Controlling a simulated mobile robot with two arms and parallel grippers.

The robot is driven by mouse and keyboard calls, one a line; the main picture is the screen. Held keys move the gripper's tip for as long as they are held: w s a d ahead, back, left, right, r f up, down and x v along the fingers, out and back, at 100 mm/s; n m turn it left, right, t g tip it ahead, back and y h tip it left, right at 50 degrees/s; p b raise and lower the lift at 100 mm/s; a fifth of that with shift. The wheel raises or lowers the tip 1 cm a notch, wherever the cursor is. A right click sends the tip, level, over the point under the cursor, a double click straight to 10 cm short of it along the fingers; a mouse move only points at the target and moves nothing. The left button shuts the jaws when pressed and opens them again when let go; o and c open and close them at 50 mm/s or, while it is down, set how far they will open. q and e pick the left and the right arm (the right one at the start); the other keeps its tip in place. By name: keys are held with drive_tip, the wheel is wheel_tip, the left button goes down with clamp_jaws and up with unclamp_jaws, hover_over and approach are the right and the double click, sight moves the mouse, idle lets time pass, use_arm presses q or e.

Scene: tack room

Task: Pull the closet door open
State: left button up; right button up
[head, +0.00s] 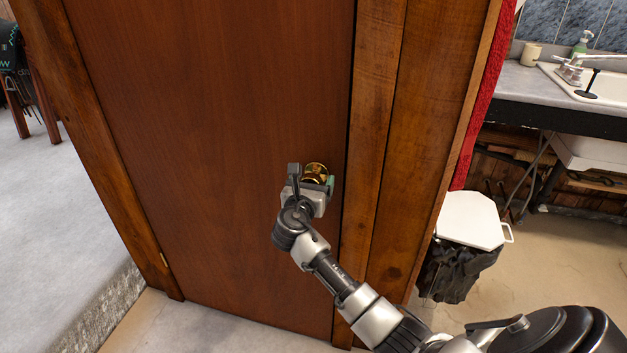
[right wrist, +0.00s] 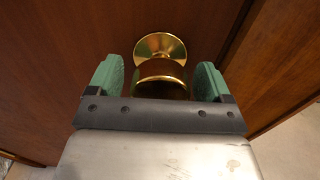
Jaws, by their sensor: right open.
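The closet door (head: 215,130) is a reddish-brown wooden panel, shut flush in its frame. Its round brass knob (head: 316,172) sits near the door's right edge. My right gripper (head: 312,178) is at the knob, with its fingers open. In the right wrist view the knob (right wrist: 160,75) lies between the two green finger pads (right wrist: 158,82), with a gap showing on each side. The gripper body hides the near part of the knob. My left gripper is not in view.
A wooden frame post (head: 375,130) stands right of the door. A lidded bin (head: 470,220) with a black bag and a sink counter (head: 520,82) are farther right. Grey raised floor (head: 60,200) lies to the left. A hinge shows low on the door's left edge.

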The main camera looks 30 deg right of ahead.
drive_tip(key=shift+w+d, duration=0.3)
drive_tip(key=shift+d, duration=0.05)
drive_tip(key=shift+c, duration=0.3)
drive_tip(key=c, duration=1.2)
drive_tip(key=shift+a, duration=0.1)
